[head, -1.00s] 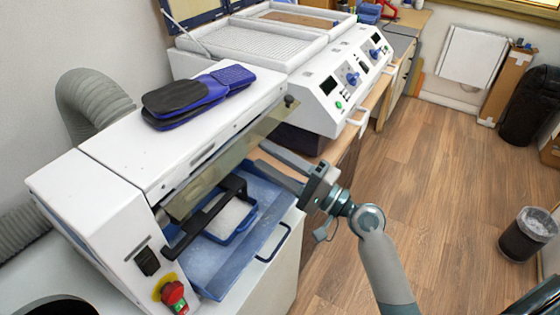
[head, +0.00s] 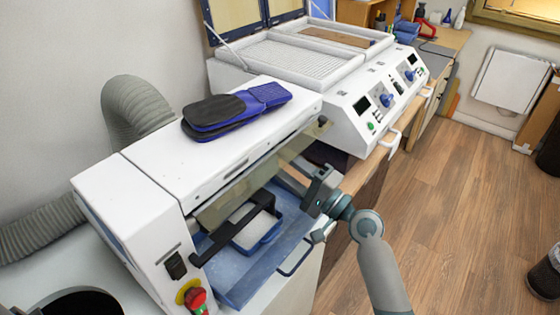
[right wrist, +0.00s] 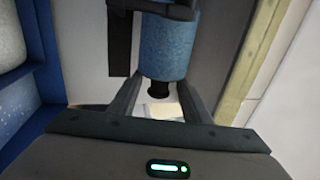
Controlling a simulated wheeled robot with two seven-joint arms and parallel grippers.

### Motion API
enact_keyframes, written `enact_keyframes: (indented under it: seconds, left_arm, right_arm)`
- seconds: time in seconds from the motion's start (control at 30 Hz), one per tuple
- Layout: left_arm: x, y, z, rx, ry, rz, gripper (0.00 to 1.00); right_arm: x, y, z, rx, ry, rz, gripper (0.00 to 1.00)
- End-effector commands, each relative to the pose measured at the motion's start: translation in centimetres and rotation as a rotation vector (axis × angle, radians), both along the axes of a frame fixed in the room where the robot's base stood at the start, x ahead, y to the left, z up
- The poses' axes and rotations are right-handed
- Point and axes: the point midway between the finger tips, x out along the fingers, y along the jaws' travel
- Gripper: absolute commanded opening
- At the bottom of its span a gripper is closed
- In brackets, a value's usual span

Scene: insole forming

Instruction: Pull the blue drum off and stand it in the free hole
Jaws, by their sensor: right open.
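A speckled blue drum (right wrist: 168,45) with a short black end piece shows in the right wrist view. Its lower end is at the tips of my right gripper (right wrist: 158,92), whose fingers are spread on both sides of the black end piece. A gap shows between fingers and end piece, and I cannot tell if they touch the drum. In the head view my right gripper (head: 280,175) reaches under the front hood of the white machine (head: 190,140). The drum is not distinct there. I cannot make out the free hole. My left gripper is not in view.
A blue tray (head: 245,285) sits in the machine's front, with a black handle frame (head: 235,215) over it. Blue and black insoles (head: 230,110) lie on top. A red stop button (head: 195,298) is at the near end. A dark round opening (head: 85,303) is at lower left.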

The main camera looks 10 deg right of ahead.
Motion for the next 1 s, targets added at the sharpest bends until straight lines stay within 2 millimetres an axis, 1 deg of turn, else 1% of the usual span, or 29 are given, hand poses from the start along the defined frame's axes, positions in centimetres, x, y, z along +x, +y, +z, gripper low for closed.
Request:
enact_keyframes:
  seconds: [0.1,0.17,0.2,0.27,0.3,0.57,1.0]
  left_arm:
    - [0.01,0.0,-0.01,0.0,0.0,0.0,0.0]
    - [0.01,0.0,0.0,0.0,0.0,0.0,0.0]
    - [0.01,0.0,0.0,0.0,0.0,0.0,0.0]
    - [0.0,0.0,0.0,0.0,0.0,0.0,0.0]
    - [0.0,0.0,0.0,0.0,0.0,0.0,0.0]
    - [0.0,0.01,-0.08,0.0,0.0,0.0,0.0]
    - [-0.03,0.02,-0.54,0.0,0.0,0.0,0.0]
  right_arm:
    - [-0.01,-0.01,0.0,0.0,0.0,0.0,0.44]
    - [-0.01,-0.01,0.0,0.0,0.0,0.0,0.29]
    - [-0.01,-0.01,0.0,0.0,0.0,0.0,0.2]
    - [-0.02,-0.01,0.0,0.0,0.0,0.0,0.06]
    - [-0.02,0.0,0.0,0.0,0.0,0.0,0.0]
    - [0.07,-0.12,-0.01,0.001,-0.001,0.0,0.0]
    - [0.72,-0.96,-0.06,0.0,0.0,0.0,0.0]
